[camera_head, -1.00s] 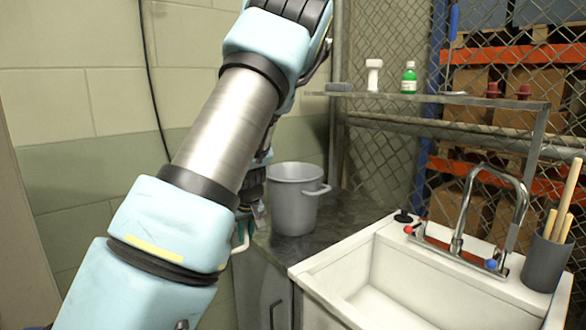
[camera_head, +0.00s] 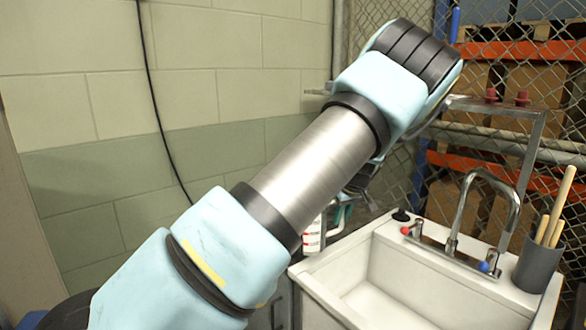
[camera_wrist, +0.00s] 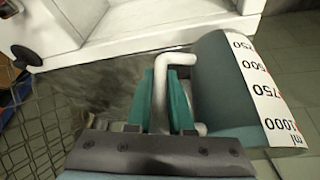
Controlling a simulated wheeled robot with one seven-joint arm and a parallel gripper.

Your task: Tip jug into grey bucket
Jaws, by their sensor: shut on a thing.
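The jug shows in the wrist view, with a grey-teal body (camera_wrist: 212,82) and a white strip of ml markings. My gripper (camera_wrist: 162,98) has its teal fingers closed around the jug's pale handle (camera_wrist: 176,60), with the body to their right. In the head view a small part of the jug (camera_head: 312,236) with red print shows below my arm, beside my gripper (camera_head: 343,214), left of the sink. I cannot tell its exact tilt or contents. The grey bucket is hidden behind my arm in the head view, and I cannot make it out in the wrist view.
A white sink (camera_head: 318,272) with a chrome tap (camera_head: 462,215) stands to the right. A dark pot with wooden handles (camera_head: 540,262) is at its right edge. A shelf (camera_head: 500,104) and wire mesh are behind. A block wall (camera_head: 90,120) is at the left.

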